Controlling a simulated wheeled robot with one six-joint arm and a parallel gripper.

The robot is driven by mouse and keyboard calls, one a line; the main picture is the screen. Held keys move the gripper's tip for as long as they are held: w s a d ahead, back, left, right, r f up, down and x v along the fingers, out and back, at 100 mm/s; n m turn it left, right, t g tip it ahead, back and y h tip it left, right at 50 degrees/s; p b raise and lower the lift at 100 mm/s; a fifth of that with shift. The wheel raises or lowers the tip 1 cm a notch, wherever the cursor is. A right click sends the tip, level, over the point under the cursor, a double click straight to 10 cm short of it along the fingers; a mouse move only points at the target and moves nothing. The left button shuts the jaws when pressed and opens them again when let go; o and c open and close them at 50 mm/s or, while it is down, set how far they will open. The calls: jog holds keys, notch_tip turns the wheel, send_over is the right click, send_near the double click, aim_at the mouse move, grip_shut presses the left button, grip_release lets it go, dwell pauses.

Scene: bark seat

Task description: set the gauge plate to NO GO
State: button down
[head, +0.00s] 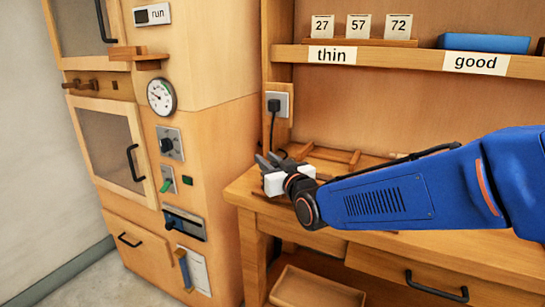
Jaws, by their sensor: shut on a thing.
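My gripper (267,159) is above the left end of the bench, its dark fingers pointing left and away. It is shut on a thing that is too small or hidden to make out. The white gripper body and my blue arm cover part of the bench behind. No plate marked NO GO can be read in this view, so I cannot tell which thing is the gauge plate or how it is set.
A wooden cabinet at left bears a "run" sign (151,15), a dial (161,97), a knob (169,144), a green-tipped switch (167,183) and a lever (184,223). The bench (248,198) has wooden strips at its back. A shelf (288,55) holds number cards and a blue block (484,43).

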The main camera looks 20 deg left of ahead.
jog(key=shift+s, duration=0.25)
jog(key=c, duration=1.5)
grip_release()
jog(key=shift+s, duration=0.15)
jog(key=v, duration=1.7)
jog(key=shift+s+d, duration=0.1)
jog(key=shift+s, duration=0.1)
